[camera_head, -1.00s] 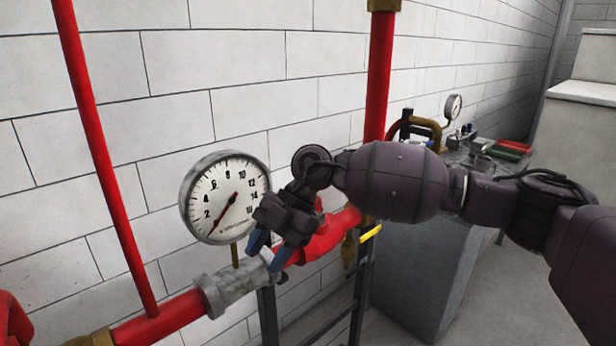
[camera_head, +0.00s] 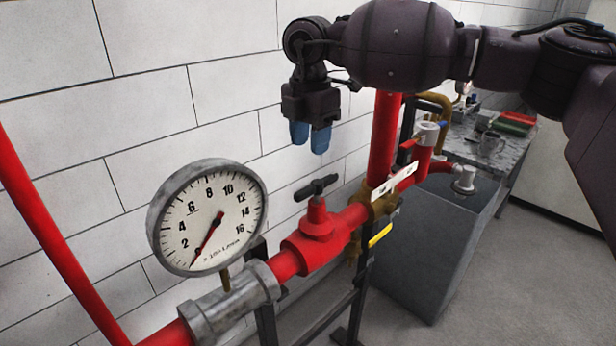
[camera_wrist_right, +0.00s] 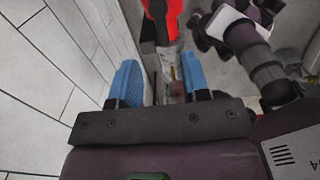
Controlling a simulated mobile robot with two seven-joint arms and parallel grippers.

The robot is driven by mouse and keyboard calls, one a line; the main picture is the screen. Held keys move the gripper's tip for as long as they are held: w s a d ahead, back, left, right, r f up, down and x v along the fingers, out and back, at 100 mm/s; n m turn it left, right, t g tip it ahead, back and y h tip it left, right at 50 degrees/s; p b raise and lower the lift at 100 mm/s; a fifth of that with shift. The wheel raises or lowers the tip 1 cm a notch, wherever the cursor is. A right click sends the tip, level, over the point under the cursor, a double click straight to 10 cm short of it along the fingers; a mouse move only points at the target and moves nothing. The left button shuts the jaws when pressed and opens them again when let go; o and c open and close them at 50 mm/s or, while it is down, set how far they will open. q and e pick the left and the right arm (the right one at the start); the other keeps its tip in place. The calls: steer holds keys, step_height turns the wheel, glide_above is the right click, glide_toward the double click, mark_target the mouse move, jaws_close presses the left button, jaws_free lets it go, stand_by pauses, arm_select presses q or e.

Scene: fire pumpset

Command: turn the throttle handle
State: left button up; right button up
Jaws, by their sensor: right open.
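A black handle (camera_head: 316,187) tops the red valve (camera_head: 318,238) on the horizontal pipe, right of the gauge. I take it to be the throttle handle. My right gripper (camera_head: 309,141) is above it in the head view, with its two blue fingers pointing down, apart from the handle and empty. In the right wrist view the gripper's fingers (camera_wrist_right: 160,75) are spread wide. The red valve (camera_wrist_right: 172,30) shows there at the top edge, beyond the fingertips, with a dark part on it. My left gripper is in neither view.
A round pressure gauge (camera_head: 210,217) stands left of the valve. A red upright pipe (camera_head: 385,140) and a yellow lever (camera_head: 380,235) are to its right. A grey cabinet (camera_head: 425,250) is at the right, and a white block wall (camera_head: 150,110) is behind.

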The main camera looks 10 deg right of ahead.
mark_target(310, 187)
step_height(310, 187, down, 10)
steer(key=shift+r+p, duration=0.2)
steer(key=shift+p, duration=0.5)
steer(key=shift+s, duration=0.1)
jaws_close()
